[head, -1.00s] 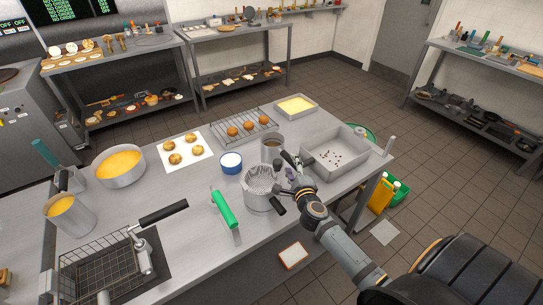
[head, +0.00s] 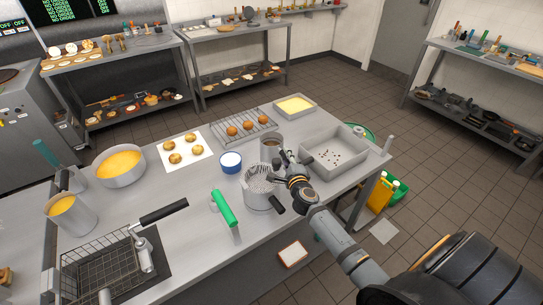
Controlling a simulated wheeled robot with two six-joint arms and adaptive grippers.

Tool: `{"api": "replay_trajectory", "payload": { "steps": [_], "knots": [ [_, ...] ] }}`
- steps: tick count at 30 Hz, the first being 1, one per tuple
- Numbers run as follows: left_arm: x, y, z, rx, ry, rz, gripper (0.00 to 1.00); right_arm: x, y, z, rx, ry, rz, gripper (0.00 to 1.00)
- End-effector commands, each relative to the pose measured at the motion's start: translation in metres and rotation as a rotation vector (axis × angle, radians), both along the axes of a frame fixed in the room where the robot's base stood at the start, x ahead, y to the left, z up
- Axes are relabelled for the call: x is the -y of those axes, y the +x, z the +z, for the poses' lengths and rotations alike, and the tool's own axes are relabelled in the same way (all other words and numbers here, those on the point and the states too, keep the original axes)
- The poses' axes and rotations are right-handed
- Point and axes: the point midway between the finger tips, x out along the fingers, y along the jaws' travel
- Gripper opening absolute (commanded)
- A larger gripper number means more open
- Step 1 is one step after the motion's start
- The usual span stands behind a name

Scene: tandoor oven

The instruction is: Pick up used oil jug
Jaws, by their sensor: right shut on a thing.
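The used oil jug (head: 271,146), a grey metal vessel with dark brown liquid in it, stands upright on the steel table in the head view. My right gripper (head: 277,166) is at the near side of the jug and shut on it, seemingly at its handle; the fingers partly hide the contact. My right arm reaches in from the lower right. My left gripper is not in view.
A perforated strainer pot (head: 259,190) stands close in front of the jug. A grey tray (head: 350,165) with dark bits is to the right, a blue tub (head: 231,162) to the left. A wire rack (head: 240,126) with brown balls lies behind.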

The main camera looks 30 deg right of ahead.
Motion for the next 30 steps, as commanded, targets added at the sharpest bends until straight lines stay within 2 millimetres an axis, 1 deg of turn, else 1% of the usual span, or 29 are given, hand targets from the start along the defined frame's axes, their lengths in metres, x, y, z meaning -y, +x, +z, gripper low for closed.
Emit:
{"api": "replay_trajectory", "payload": {
  "steps": [13, 16, 17, 24, 27, 30],
  "knots": [
    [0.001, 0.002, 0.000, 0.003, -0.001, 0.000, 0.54, 0.000, 0.000, 0.001, 0.002, -0.001, 0.000, 0.00],
    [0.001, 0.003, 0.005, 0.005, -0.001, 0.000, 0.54, 0.000, 0.000, 0.007, 0.002, -0.001, 0.000, 0.00],
    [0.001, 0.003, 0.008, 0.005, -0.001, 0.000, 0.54, 0.000, 0.000, 0.012, 0.002, 0.000, 0.000, 0.00],
    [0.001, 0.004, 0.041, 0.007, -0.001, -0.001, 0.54, 0.000, 0.000, 0.066, 0.005, -0.001, 0.000, 0.00],
    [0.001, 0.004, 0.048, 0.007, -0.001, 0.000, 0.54, 0.000, 0.000, 0.084, 0.006, -0.001, 0.001, 0.00],
    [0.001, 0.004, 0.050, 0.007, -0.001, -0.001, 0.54, 0.000, 0.000, 0.095, 0.005, -0.001, 0.000, 0.00]
  ]
}}
